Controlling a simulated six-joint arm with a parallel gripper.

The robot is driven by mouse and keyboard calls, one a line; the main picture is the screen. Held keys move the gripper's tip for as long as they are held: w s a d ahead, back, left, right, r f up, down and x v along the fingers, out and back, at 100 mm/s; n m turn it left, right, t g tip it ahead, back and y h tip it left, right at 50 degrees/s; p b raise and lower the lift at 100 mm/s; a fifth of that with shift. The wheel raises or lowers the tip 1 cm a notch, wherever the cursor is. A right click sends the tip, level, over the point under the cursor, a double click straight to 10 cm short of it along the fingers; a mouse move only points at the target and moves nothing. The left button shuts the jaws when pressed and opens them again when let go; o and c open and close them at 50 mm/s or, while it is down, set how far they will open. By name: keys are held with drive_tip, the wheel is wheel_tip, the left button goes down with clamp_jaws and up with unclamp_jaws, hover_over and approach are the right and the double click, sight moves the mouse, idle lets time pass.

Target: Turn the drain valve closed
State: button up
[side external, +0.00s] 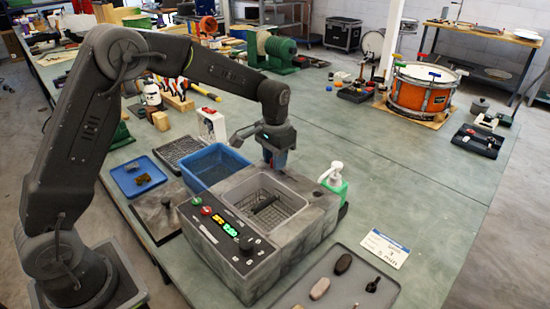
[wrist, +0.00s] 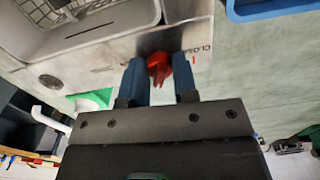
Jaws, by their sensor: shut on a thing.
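The drain valve's red handle (wrist: 159,68) shows in the wrist view on the end wall of the grey machine (wrist: 110,55), with a printed label starting "CLOSE" (wrist: 200,50) beside it. My gripper (wrist: 160,75) has its two blue fingers on either side of the red handle and is shut on it. In the side external view my gripper (side external: 272,157) reaches down at the far side of the grey machine (side external: 235,275). The valve is hidden there behind the machine.
The machine has an open basin with a wire basket (side external: 262,197). A blue bin (side external: 213,160) stands close to my gripper on the left. A green bottle with a white pump (side external: 334,180) stands right of the machine. A tray (side external: 330,285) with small items lies in front.

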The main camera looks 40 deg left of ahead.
drive_tip(key=n, duration=0.4)
drive_tip(key=shift+n, duration=0.4)
idle(0.4)
drive_tip(key=o, duration=0.9)
drive_tip(key=shift+o, duration=0.2)
wheel_tip(320, 180, up, 14)
